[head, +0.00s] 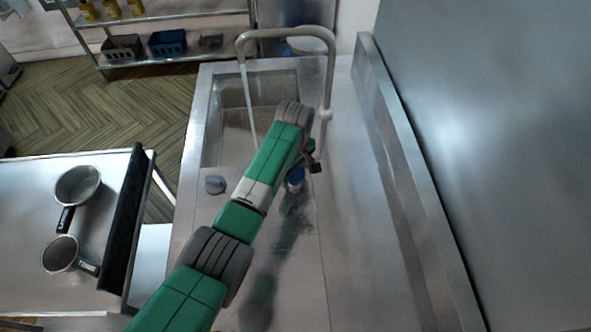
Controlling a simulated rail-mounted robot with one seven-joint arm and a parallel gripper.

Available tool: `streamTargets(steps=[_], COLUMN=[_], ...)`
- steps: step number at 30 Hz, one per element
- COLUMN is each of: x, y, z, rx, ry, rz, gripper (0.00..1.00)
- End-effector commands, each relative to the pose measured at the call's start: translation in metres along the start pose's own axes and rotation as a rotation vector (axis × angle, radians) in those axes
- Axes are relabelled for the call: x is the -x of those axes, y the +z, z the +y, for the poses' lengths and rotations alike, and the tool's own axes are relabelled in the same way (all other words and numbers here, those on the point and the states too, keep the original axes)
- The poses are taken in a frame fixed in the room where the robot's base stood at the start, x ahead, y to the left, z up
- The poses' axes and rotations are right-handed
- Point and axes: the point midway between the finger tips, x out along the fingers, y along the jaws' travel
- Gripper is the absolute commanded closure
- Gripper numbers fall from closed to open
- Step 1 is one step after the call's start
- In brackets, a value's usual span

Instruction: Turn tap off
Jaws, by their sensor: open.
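The tap (328,75) is a grey arched pipe that rises at the right of the sink (208,115) and bends over to the left. A thin pale stream (248,105), which looks like running water, drops from its spout into the basin. A handle on the tap cannot be made out clearly. My gripper (315,165) shows only in part as small dark pieces beyond my green arm, near the sink's near right corner. It is open, with nothing seen in it, and below the tap's base in the picture. My arm covers part of the basin.
A raised metal ledge (395,180) runs along the right. Two pans (78,186) (60,254) are on the left table. A shelf (175,17) stands behind.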

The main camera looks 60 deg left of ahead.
Motion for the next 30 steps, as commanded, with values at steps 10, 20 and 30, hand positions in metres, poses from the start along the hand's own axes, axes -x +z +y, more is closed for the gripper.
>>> streamTargets(steps=[10, 20, 30], x=[0.0005, 0.0015, 0.0027], y=[0.0001, 0.0004, 0.0009], z=[0.0003, 0.0004, 0.0005], rx=[-0.001, -0.031, -0.253], ry=[0.001, 0.000, 0.000], rz=[0.000, 0.000, -0.001], gripper=[0.62, 0.73, 0.73])
